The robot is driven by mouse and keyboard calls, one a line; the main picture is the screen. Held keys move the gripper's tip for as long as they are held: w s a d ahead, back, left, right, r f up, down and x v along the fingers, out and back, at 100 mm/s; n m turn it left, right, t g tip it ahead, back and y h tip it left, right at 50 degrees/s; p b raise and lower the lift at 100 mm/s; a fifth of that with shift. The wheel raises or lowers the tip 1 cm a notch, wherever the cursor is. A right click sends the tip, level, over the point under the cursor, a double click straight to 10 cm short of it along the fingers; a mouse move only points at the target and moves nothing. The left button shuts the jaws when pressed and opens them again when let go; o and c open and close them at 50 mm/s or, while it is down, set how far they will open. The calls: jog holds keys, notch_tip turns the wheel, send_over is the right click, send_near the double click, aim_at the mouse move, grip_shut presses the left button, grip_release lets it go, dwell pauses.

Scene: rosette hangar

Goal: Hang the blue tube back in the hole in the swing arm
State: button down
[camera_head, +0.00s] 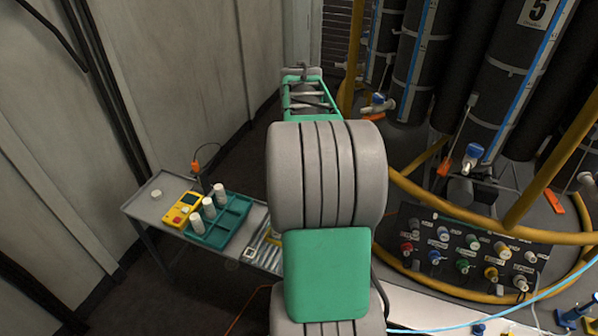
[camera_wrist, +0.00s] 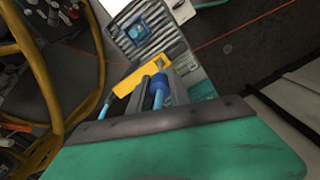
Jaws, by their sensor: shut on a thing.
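My gripper (camera_wrist: 157,88) shows in the wrist view, shut on the blue tube (camera_wrist: 159,84). The tube's dark blue end stands between the two grey fingers. A lighter blue length (camera_wrist: 106,106) shows to the left of the fingers. A flat yellow piece (camera_wrist: 132,80) lies close behind and left of the fingertips; I cannot tell whether they touch or whether it is the swing arm. No hole can be made out. In the head view my arm hides the gripper, and a thin light blue line (camera_head: 450,327) runs out at lower right.
A grey side table (camera_head: 150,207) at left holds a yellow meter (camera_head: 183,209) and a green rack (camera_head: 232,222) with white-capped vials. At right stand a connector panel (camera_head: 465,252), curved yellow rails (camera_head: 425,197) and dark cylinders (camera_head: 500,85). A wall closes the left side.

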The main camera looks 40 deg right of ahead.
jog(key=shift+f+b, duration=0.95)
jog(key=shift+f, duration=0.85)
